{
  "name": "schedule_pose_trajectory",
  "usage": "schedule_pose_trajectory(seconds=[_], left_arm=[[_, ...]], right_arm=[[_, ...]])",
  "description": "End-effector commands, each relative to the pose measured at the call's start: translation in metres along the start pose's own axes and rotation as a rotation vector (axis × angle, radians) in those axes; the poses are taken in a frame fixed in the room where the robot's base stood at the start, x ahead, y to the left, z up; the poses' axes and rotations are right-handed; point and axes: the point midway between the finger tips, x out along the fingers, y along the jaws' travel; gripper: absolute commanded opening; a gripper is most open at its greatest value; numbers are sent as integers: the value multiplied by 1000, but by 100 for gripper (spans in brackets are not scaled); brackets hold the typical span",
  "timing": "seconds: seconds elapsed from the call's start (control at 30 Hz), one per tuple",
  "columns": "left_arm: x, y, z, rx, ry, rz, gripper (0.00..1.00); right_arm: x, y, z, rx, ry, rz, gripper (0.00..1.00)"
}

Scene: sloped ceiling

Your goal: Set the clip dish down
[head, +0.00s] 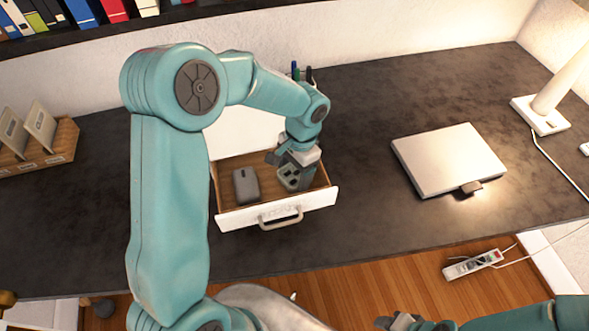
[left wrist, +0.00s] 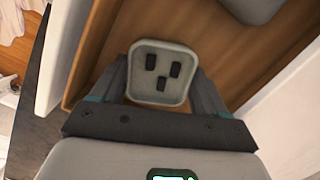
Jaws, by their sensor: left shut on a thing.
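The clip dish (head: 289,183) is a small pale grey-green dish inside the right half of the open drawer (head: 240,216). In the left wrist view the dish (left wrist: 144,82) holds three black clips. My left gripper (left wrist: 160,88) is shut on the dish, with a finger at either side. In the head view my left gripper (head: 287,166) reaches down into the drawer, partly covering the dish. I cannot tell whether the dish touches the drawer floor. My right gripper (head: 410,323) is cut off at the bottom edge, and its jaws are unclear.
A dark grey rounded item (head: 246,186) lies in the drawer left of the dish. Pens (head: 302,73) stand behind the drawer unit. A closed pale laptop-like slab (head: 449,160) and a lamp base (head: 540,114) are to the right. A wooden organiser (head: 60,150) is at left. Desk between is clear.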

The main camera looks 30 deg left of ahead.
Motion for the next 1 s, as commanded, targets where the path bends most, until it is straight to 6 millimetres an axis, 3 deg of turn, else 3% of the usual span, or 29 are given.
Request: schedule_pose_trajectory(seconds=[0.07, 0.1, 0.37, 0.53, 1.0], left_arm=[[4, 0, -1, 0, 0, 0, 41], [2, 0, 0, 0, 0, 0, 84], [2, 0, 0, 0, 0, 0, 85], [-9, 0, -1, 0, 2, -2, 85], [-107, 0, -1, 0, 3, -1, 85]], right_arm=[[4, 1, 0, 0, 0, 0, 43], [2, 1, 0, 0, 0, 0, 43], [2, 1, 0, 0, 0, 0, 43], [0, 0, 0, 0, 0, 0, 43], [5, 2, 0, 0, 0, 0, 43]])
